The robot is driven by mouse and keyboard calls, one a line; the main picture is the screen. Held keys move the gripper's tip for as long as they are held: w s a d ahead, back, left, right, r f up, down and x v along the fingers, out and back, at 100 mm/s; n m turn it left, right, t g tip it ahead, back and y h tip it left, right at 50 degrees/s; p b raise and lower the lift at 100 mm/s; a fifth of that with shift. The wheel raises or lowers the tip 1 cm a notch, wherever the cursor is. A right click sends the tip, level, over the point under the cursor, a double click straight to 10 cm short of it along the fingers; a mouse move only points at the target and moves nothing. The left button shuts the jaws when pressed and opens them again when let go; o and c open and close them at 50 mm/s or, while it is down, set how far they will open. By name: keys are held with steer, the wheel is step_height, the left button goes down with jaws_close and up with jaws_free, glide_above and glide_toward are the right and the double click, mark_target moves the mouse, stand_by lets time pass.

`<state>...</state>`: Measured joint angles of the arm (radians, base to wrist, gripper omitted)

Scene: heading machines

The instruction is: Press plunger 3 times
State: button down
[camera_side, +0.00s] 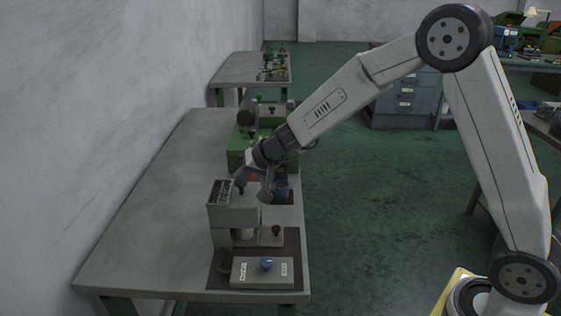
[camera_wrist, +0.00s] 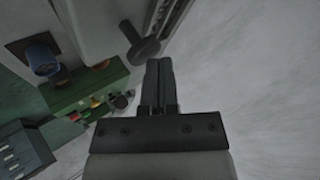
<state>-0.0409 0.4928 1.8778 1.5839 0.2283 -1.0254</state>
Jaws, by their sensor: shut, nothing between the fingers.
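The grey press machine (camera_side: 222,218) stands near the front end of the table. A dark capped plunger (camera_wrist: 143,49) shows in the wrist view, just left of my fingertips. In the side view my gripper (camera_side: 243,182) is low over the machine's top, and the plunger is hard to pick out from the dark fingers there. In the wrist view my gripper (camera_wrist: 158,68) is shut and empty, its two dark fingers together. I cannot tell whether the fingers touch the plunger cap.
A control box (camera_side: 250,272) with a blue button (camera_side: 266,264) sits in front of the machine. A green machine (camera_side: 243,135) stands behind it on the same table (camera_side: 150,215). The table's left part is bare up to the grey wall (camera_side: 90,110).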

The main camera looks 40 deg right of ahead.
mark_target(243, 182)
steer(key=shift+f, duration=0.7)
stand_by(1.1)
steer(key=shift+r, duration=1.25)
steer(key=shift+r, duration=0.1)
steer(key=shift+r, duration=2.45)
steer(key=s+d+f+n+g+h, duration=0.1)
steer(key=s+d+f+g, duration=0.1)
steer(key=s, duration=0.7)
steer(key=s+d+f+n+g+h, duration=0.1)
steer(key=s+d+f+n+g, duration=0.1)
steer(key=s+f, duration=0.3)
steer(key=s+d+f+n+g+h, duration=0.1)
steer(key=s+d+f+g, duration=0.1)
steer(key=s, duration=1.1)
steer(key=shift+d+f+n, duration=0.15)
steer(key=shift+f+n, duration=0.25)
steer(key=shift+f, duration=0.35)
